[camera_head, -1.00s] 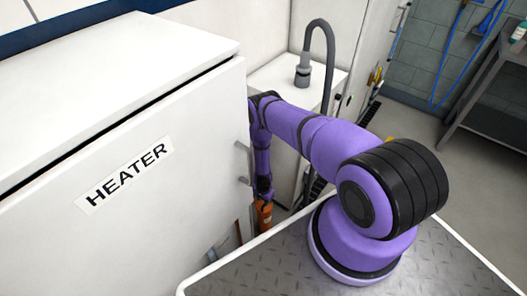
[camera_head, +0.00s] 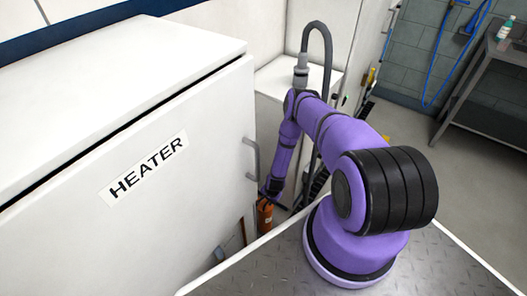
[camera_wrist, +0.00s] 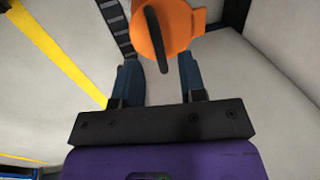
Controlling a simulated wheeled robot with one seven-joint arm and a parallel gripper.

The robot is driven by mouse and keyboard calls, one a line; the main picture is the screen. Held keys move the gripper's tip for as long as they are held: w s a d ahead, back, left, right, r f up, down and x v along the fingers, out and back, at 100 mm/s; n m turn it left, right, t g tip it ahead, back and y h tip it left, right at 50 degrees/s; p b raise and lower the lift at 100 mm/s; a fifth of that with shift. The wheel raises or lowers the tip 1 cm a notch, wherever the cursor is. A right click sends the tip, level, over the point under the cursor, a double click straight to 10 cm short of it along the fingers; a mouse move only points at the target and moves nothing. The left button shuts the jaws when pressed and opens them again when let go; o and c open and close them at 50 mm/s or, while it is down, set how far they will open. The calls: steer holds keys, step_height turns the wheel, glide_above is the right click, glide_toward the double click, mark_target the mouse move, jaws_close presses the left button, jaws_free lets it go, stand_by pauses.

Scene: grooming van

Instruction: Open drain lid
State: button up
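An orange round thing (camera_wrist: 172,28) with a dark bar (camera_wrist: 156,38) across it is at the top of the wrist view. It may be the drain lid, but I cannot tell for sure. My gripper (camera_wrist: 160,66) is open, its two dark blue fingers apart on either side below the orange thing. The near end of the bar reaches between the fingertips in the picture; I see no contact. In the head view the orange thing (camera_head: 264,213) shows low beside the heater, under the end of my arm, partly hidden.
The white heater cabinet (camera_head: 120,170) with a grey handle (camera_head: 252,158) stands close left of my arm. A white counter with a grey hose (camera_head: 326,60) is behind. A dark slatted strip (camera_wrist: 116,28) and a yellow floor line (camera_wrist: 60,55) lie nearby. Open floor is right.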

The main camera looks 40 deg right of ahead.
step_height(320, 180, up, 9)
steer(key=s, duration=0.1)
step_height(320, 180, up, 18)
steer(key=f+n, duration=0.1)
steer(key=n, duration=0.2)
glide_above(264, 202)
steer(key=w+d, duration=0.3)
steer(key=shift+w+r+t, duration=0.25)
steer(key=shift+r+t, duration=0.05)
steer(key=shift+r, duration=0.5)
steer(key=s+a+f+m, duration=0.15)
steer(key=s+f, duration=0.35)
steer(key=f, duration=0.5)
steer(key=s+a+f+m, duration=0.15)
steer(key=s+f, duration=0.25)
steer(key=f, duration=0.6)
steer(key=x, duration=1)
steer(key=shift+s+d+f, duration=0.1)
steer(key=shift+s+f, duration=0.2)
jaws_close()
